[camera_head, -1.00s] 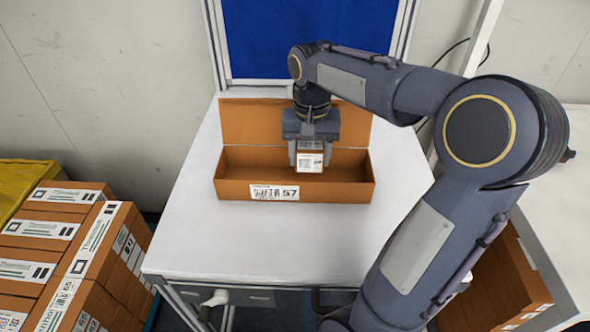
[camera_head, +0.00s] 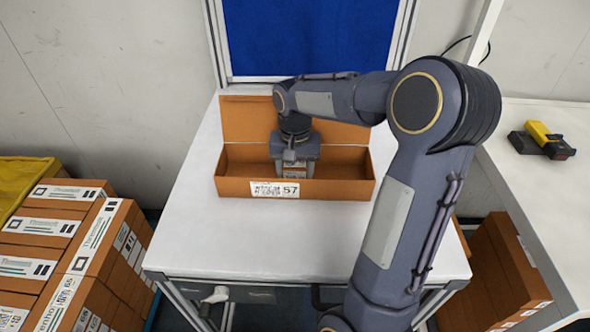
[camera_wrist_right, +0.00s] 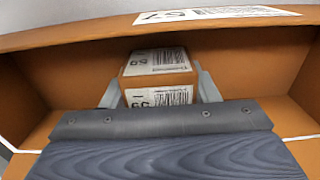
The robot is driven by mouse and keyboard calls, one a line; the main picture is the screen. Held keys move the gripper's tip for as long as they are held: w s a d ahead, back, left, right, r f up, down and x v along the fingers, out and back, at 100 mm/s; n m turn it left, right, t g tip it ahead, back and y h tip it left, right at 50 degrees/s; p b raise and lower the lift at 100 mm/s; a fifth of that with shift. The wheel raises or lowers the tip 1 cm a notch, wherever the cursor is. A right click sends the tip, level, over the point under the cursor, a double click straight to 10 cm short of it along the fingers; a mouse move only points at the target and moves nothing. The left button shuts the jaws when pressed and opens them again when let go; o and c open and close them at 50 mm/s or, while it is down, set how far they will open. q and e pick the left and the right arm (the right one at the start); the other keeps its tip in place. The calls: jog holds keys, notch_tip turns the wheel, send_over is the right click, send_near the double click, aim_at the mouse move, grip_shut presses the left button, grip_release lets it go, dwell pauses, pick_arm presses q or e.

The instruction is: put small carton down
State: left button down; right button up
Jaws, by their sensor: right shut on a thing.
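The small carton (camera_wrist_right: 158,66) is brown with white barcode labels. In the right wrist view it sits between the two fingers of my right gripper (camera_wrist_right: 160,90), which is shut on it. In the head view my right gripper (camera_head: 294,171) reaches down inside the open brown box (camera_head: 345,188), and only a little of the small carton (camera_head: 294,174) shows. The box's front wall hides its lower part, so I cannot tell whether it touches the box floor. The box has a white label marked 57 and its lid stands up at the back. My left gripper is not in view.
The box stands on a white table (camera_head: 230,235) with free room in front. Stacked brown cartons (camera_head: 110,240) stand at the left. A yellow and black scanner (camera_head: 545,138) lies on the white side table at the right. A blue board (camera_head: 310,38) is behind.

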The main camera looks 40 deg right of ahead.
jog(key=shift+f, duration=0.2)
jog(key=o, duration=1.1)
jog(key=shift+c, duration=0.2)
jog(key=shift+r, duration=0.1)
notch_tip(320, 180, up, 12)
jog(key=shift+f+p, duration=0.2)
jog(key=shift+p, duration=0.2)
jog(key=shift+r, duration=0.35)
jog(key=shift+s+a, duration=0.15)
jog(key=shift+s, duration=0.1)
jog(key=s+a+f+n+t+y, duration=0.1)
jog(key=s+a+f+n+t, duration=0.1)
jog(key=s+a, duration=0.2)
jog(key=s+a+f+n+t+y, duration=0.1)
jog(key=s+a+f+n, duration=0.1)
jog(key=s+a, duration=0.3)
jog(key=s+a+f+n+t+y, duration=0.1)
jog(key=s+a+f+n+t, duration=0.1)
jog(key=s+a, duration=0.3)
jog(key=shift+s+a+f+t+y, duration=0.1)
jog(key=shift+s+f+y, duration=0.1)
jog(key=shift+s, duration=0.5)
jog(key=shift+s+a+f+t+y, duration=0.1)
jog(key=shift+s+f, duration=0.1)
jog(key=shift+s, duration=0.5)
jog(key=shift+s+a+f+t+y, duration=0.1)
jog(key=shift+s+f, duration=0.1)
jog(key=shift+s, duration=0.5)
